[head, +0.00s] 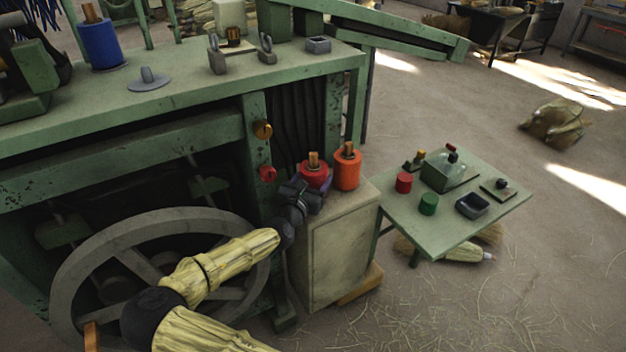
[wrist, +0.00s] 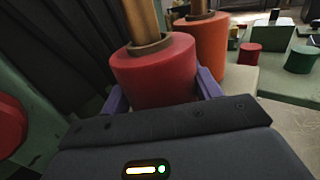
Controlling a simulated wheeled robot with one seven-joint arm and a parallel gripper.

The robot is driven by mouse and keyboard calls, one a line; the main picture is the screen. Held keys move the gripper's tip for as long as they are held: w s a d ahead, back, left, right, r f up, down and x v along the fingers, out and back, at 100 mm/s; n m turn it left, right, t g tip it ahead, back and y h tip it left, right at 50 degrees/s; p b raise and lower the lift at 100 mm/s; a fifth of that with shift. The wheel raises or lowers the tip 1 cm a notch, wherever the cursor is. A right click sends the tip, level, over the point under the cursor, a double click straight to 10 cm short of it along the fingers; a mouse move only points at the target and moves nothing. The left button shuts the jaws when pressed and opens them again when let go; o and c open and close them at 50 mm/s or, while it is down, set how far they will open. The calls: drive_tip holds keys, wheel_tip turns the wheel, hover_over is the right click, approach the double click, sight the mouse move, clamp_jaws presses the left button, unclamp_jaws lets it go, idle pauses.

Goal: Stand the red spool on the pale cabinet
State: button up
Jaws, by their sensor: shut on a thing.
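The red spool (head: 314,174) has a wooden core sticking up and stands upright at the back left of the pale cabinet's top. My gripper (head: 302,190) is shut on the red spool from the near side. In the wrist view the red spool (wrist: 153,70) sits between the two purple fingers, one on each side. The pale cabinet (head: 335,255) stands beside the green machine. Whether the spool's base touches the cabinet top is hidden behind my gripper.
An orange spool (head: 347,168) stands close to the right of the red spool on the cabinet. A red knob (head: 267,174) is on the machine to the left. A low green table (head: 480,222) with small items stands to the right. Open floor lies in front of it.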

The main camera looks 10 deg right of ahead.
drive_tip(key=o, duration=0.7)
drive_tip(key=shift+f, duration=0.1)
drive_tip(key=o, duration=0.5)
drive_tip(key=shift+c, duration=0.2)
drive_tip(key=shift+s, duration=0.1)
drive_tip(key=b+v, duration=0.1)
drive_tip(key=v, duration=1)
drive_tip(key=shift+s+a, duration=0.2)
drive_tip(key=shift+s, duration=0.15)
